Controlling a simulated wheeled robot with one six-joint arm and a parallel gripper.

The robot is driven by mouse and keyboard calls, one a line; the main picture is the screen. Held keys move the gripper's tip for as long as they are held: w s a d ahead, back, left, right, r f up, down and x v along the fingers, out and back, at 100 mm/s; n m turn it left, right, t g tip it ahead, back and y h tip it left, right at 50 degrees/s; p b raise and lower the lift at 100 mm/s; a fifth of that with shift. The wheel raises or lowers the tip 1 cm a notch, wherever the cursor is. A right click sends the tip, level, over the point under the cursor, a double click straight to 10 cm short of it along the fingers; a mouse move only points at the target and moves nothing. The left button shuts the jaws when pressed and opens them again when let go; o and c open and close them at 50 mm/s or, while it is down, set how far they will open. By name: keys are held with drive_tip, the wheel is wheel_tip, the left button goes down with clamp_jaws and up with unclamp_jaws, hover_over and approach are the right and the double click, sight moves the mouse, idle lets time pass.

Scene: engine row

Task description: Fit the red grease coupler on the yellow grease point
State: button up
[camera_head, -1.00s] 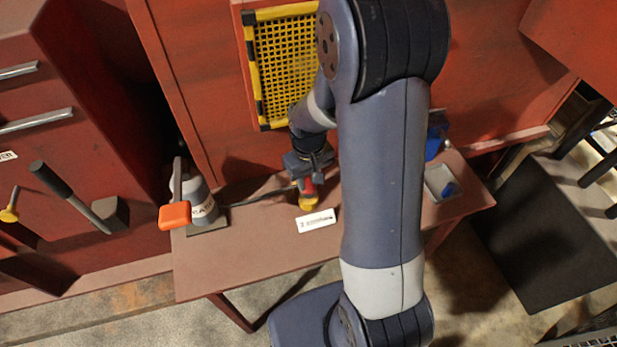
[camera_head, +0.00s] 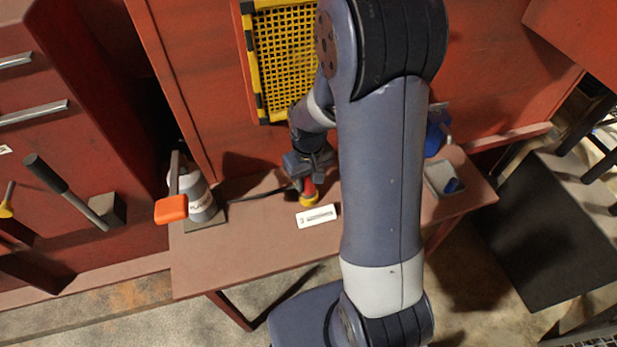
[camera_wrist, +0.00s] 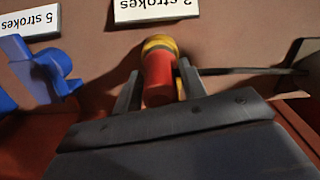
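The red grease coupler (camera_head: 308,187) is upright on the tabletop, its lower end at the yellow grease point (camera_head: 310,200). In the wrist view the red coupler (camera_wrist: 159,76) is between the two fingers of my gripper (camera_wrist: 160,88), which appear closed against its sides. The yellow grease point (camera_wrist: 158,45) shows as a ring at the coupler's far end. The coupler appears in line with it and touching, but I cannot tell how deeply it is seated. In the head view my gripper (camera_head: 308,168) is directly above, partly hidden by my arm.
A dark hose (camera_head: 258,194) runs left towards a grey can (camera_head: 202,199) with an orange lever (camera_head: 171,209). A "2 strokes" label (camera_wrist: 156,8) lies by the yellow point. A blue part (camera_wrist: 40,68) is beside a "5 strokes" label (camera_wrist: 35,19). A yellow grille (camera_head: 287,55) stands behind.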

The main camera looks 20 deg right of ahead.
drive_tip(key=shift+o, duration=1.3)
wheel_tip(320, 180, up, 11)
drive_tip(key=shift+f, duration=0.1)
wheel_tip(320, 180, down, 11)
drive_tip(key=shift+r, duration=0.15)
drive_tip(key=shift+r+p, duration=0.4)
drive_tip(key=shift+f, duration=0.1)
